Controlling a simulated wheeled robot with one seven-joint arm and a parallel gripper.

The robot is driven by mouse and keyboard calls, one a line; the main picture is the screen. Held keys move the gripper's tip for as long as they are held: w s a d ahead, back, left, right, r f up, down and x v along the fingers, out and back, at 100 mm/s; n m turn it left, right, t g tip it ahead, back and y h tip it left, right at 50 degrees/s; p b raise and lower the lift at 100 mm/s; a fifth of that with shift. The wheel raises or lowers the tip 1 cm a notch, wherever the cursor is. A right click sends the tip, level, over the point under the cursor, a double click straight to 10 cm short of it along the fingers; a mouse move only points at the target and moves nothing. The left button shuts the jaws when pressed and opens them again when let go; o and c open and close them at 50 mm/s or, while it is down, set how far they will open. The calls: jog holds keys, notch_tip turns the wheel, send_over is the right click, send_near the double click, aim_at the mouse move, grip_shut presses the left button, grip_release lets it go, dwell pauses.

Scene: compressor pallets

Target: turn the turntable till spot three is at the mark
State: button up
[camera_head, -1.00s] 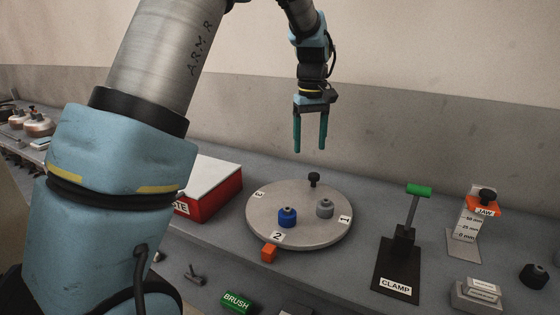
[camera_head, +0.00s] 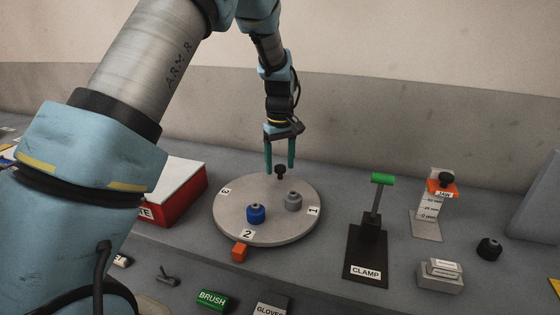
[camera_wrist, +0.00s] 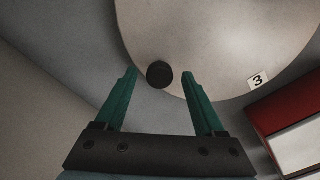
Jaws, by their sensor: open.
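The round grey turntable (camera_head: 262,232) stands on the bench, with number labels 1, 2 and 3 near its rim. Label 2 (camera_head: 247,234) is at the front beside the orange mark block (camera_head: 239,252). Label 3 (camera_head: 225,191) is at the left rim; it also shows in the wrist view (camera_wrist: 258,80). A black knob (camera_head: 280,171) stands at the turntable's back rim. My gripper (camera_head: 280,170) is open, pointing down at the knob. In the wrist view the knob (camera_wrist: 159,75) lies between and slightly beyond the fingertips, with gaps on both sides. Its height above the knob is unclear.
A blue part (camera_head: 256,213) and a grey part (camera_head: 293,201) stand on the turntable. A red box (camera_head: 183,196) with a white top is close on the left. The clamp (camera_head: 367,250) with its green handle stands to the right, and the jaw stand (camera_head: 428,217) beyond it.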

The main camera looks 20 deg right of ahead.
jog(key=shift+f, duration=0.1)
grip_shut()
dwell(0.6)
dwell(0.8)
